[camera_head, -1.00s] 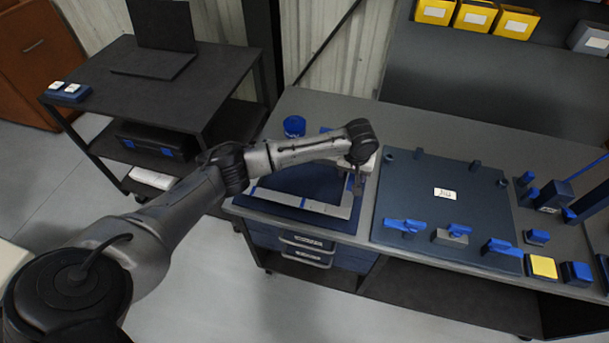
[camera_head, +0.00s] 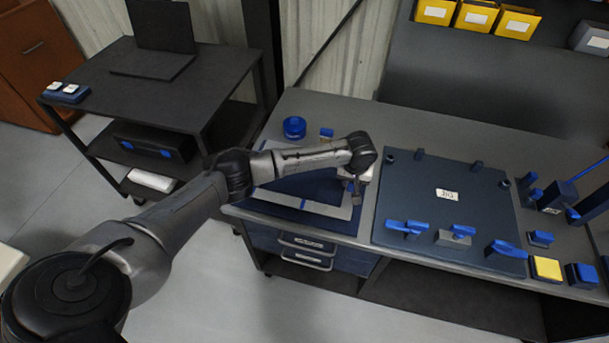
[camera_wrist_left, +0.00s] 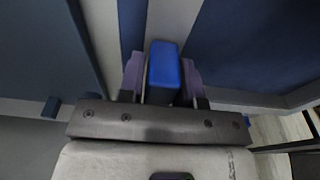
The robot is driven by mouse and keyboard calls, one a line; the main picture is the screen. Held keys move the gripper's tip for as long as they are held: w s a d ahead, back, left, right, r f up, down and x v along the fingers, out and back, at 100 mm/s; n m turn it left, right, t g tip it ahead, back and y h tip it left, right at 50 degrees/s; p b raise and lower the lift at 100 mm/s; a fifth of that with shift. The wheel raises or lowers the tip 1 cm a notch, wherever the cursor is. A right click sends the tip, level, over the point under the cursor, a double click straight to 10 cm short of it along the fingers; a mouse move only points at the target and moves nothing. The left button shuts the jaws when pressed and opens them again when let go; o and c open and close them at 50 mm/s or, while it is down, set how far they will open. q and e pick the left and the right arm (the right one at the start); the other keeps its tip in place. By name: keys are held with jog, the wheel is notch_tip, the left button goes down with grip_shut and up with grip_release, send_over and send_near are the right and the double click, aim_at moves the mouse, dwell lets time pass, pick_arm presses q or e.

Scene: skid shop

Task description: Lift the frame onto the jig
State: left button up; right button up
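The frame (camera_head: 344,210) is a flat light-grey rectangle with blue grip blocks. It lies over a dark blue mat at the left part of the bench, partly hidden by my left arm. My left gripper (camera_head: 356,190) is at the frame's right-hand bar, pointing down. In the left wrist view, a blue grip block (camera_wrist_left: 165,68) stands between the two purple fingers, which are close against both its sides with no clear gap. The frame bar (camera_wrist_left: 174,22) runs away beyond it. The jig (camera_head: 460,220) is a dark plate to the right with its label facing up. My right gripper is not in view.
Blue clamps (camera_head: 407,228) line the jig's near edge, with small posts at its far edge. A blue tape roll (camera_head: 294,127) sits behind the mat. Blue and yellow blocks (camera_head: 546,268) stand right of the jig. The bench behind the jig is clear.

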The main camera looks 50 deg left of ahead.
pick_arm(q)
grip_shut()
jog(key=shift+r, duration=0.1)
